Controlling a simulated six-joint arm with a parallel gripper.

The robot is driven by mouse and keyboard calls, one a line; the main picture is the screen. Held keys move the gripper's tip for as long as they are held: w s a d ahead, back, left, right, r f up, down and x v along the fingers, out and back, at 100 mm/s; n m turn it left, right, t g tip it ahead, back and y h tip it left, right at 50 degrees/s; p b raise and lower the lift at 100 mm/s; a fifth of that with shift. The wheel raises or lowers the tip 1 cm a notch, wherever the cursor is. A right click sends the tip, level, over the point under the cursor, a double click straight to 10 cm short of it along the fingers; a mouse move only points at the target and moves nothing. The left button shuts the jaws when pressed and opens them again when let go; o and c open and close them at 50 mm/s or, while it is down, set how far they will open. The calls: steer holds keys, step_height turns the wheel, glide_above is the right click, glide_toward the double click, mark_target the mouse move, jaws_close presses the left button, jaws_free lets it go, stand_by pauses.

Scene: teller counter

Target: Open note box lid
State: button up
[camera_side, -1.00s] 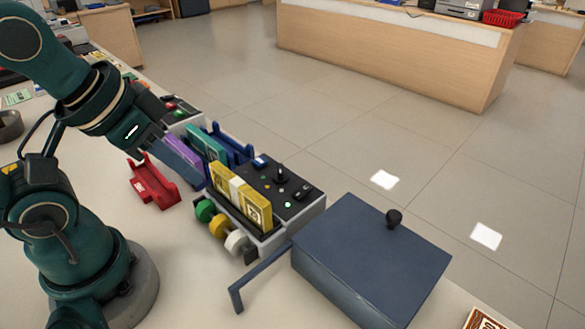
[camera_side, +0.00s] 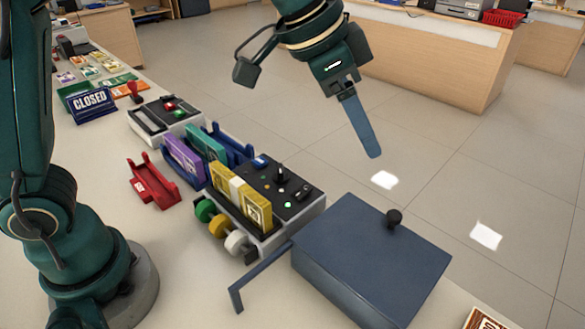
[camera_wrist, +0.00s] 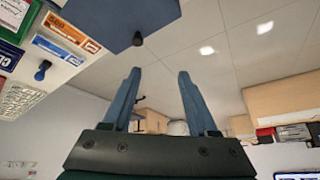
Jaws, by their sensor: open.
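The blue-grey note box (camera_side: 345,285) stands at the front of the counter in the side view, its flat lid (camera_side: 365,240) shut. A black round knob (camera_side: 394,217) sits near the lid's far edge. My gripper (camera_side: 373,154) is up above and behind the box, apart from the knob, with its fingers pointing down. In the side view the fingers overlap. The wrist view shows both blue fingers (camera_wrist: 157,72) spread with nothing between them. The knob (camera_wrist: 138,39) and part of the box (camera_wrist: 115,14) show at the top of that view.
A bent blue-grey bar (camera_side: 258,274) sticks out from the box's left side. A counting machine (camera_side: 285,190) with yellow note bundles (camera_side: 240,193) stands left of the box. A red holder (camera_side: 150,184) and a CLOSED sign (camera_side: 90,104) lie further back. A brown-patterned item (camera_side: 485,319) is at front right.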

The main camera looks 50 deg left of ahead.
steer(key=m+g, duration=0.1)
steer(key=g, duration=0.1)
glide_above(394, 214)
steer(key=s+a, duration=0.2)
step_height(394, 214, down, 7)
steer(key=shift+w+d+f, duration=0.1)
steer(key=shift+d, duration=0.05)
steer(key=shift+x, duration=2.2)
steer(key=shift+w, duration=0.1)
jaws_close()
